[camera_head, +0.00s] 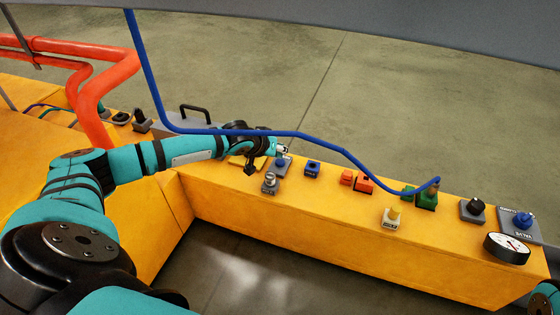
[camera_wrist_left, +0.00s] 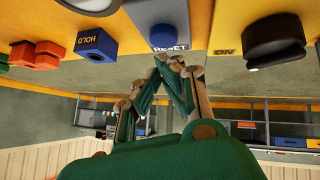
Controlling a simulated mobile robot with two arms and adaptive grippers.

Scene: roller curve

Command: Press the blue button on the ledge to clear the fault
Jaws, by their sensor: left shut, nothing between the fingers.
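A blue button (camera_head: 281,161) sits on a grey plate on the yellow ledge (camera_head: 330,215). In the left wrist view the blue button (camera_wrist_left: 165,36) shows at the top with a RESET label below it. My left gripper (camera_head: 284,149) is shut and empty, close to this button at its far side. In the wrist view my left gripper's tips (camera_wrist_left: 170,62) meet just below the RESET label. I cannot tell whether they touch the button. My right gripper is not in view.
A blue HOLD button (camera_head: 312,167) and orange blocks (camera_head: 363,185) stand to the right. Another blue knob (camera_head: 523,220) is at the far right, near a gauge (camera_head: 507,248). A silver-topped knob (camera_head: 270,181) is in front. A blue cable (camera_head: 300,135) passes over my left arm.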

